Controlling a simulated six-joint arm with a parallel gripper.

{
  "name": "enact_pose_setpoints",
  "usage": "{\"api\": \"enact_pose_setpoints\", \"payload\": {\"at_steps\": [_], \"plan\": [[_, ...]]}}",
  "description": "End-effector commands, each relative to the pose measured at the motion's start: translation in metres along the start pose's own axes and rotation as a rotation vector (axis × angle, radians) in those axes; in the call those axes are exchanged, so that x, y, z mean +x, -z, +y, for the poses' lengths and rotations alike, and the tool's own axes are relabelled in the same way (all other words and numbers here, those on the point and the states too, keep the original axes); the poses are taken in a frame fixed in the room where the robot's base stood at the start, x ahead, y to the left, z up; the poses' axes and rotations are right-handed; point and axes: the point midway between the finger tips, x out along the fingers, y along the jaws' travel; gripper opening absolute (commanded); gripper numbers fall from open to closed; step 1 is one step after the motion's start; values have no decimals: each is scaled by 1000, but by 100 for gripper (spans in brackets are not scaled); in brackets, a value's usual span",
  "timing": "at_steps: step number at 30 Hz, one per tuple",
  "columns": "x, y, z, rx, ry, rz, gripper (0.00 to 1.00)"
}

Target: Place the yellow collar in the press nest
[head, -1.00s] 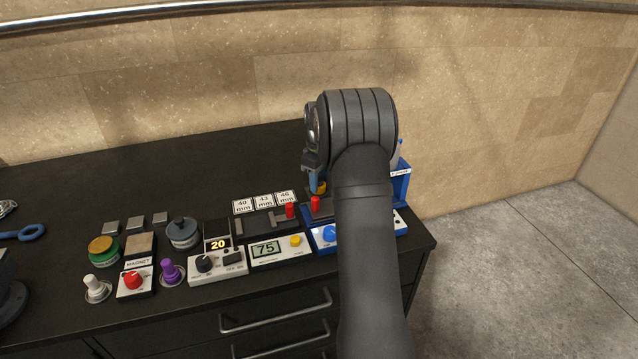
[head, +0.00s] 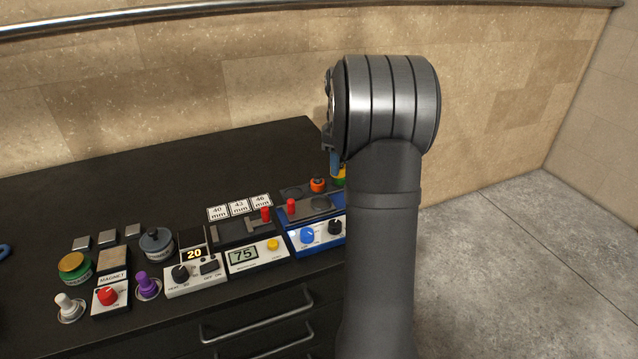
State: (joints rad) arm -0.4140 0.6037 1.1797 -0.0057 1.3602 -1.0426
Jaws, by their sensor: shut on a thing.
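My gripper (head: 336,165) hangs at the back right of the bench, mostly hidden by my own arm. One blue finger shows, pointing down. The yellow collar (head: 340,177) shows as a small patch at the fingertip, and my gripper is shut on it. Its right side is hidden behind my arm. The upright of the press is hidden.
An orange ring-like piece (head: 317,185) sits on a dark plate (head: 293,191) behind the press, just left of the collar. Left of the press stand a gauge reading 75 (head: 256,255) and size cards (head: 239,206). The bench is clear at the back left.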

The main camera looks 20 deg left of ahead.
Motion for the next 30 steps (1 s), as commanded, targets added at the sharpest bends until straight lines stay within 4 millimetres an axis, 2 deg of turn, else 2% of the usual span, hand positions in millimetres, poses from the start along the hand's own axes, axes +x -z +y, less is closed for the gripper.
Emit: {"api": "enact_pose_setpoints", "payload": {"at_steps": [1,6,9,12,16,24,30], "plan": [[-5,-16,-3,5,-2,1,10],[-14,-57,-15,4,-2,3,10],[-16,-73,-22,1,0,4,10],[-14,-77,-26,-2,1,6,10],[-1,-57,-28,-6,3,5,10],[36,5,-30,-6,2,5,10],[51,31,-32,-4,1,6,10]]}}
